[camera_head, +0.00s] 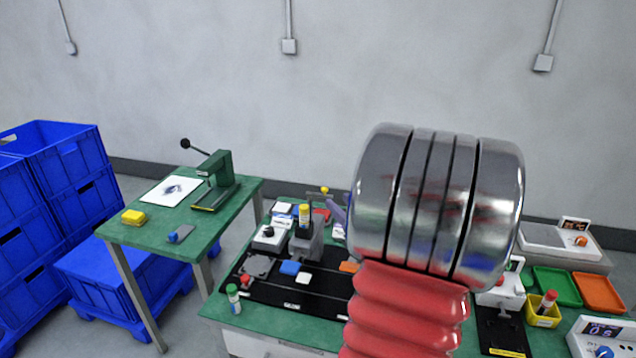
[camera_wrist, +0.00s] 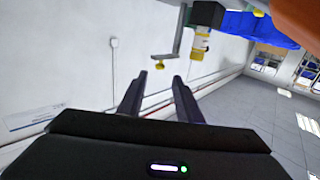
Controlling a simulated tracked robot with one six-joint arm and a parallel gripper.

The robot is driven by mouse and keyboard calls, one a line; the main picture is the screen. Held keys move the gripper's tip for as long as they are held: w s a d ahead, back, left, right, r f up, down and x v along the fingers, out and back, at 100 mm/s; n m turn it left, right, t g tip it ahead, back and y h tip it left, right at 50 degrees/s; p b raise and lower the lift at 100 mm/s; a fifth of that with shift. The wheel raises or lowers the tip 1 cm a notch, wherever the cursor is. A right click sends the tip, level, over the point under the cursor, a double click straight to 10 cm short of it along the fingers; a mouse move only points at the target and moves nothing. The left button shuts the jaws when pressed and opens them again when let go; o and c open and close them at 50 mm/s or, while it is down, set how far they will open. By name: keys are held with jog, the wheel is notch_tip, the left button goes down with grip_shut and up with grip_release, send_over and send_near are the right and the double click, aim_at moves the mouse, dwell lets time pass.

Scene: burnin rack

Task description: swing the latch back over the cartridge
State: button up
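The cartridge (camera_head: 304,214), with a yellow end and a pale label, stands upright in a grey holder (camera_head: 306,244) on the table. It also shows in the wrist view (camera_wrist: 200,43), at upper middle. The latch (camera_wrist: 176,43) is a thin grey bent arm with a yellow knob (camera_wrist: 160,65); it reaches out beside the cartridge, not over it. Its knob also shows in the head view (camera_head: 324,190). My gripper (camera_wrist: 159,77) is open and empty. The knob appears just beyond the fingertips, in line with the gap. In the head view my arm hides most of the gripper.
A black mat (camera_head: 325,288) on the green table holds small blue, white and orange blocks. A green-capped vial (camera_head: 233,298) stands at the front left. Trays and devices fill the right side. A side table (camera_head: 150,228) and blue crates (camera_head: 65,160) stand at left.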

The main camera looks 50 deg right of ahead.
jog(key=x, duration=1.3)
jog(key=shift+a, duration=0.1)
jog(key=shift+c, duration=0.5)
grip_shut()
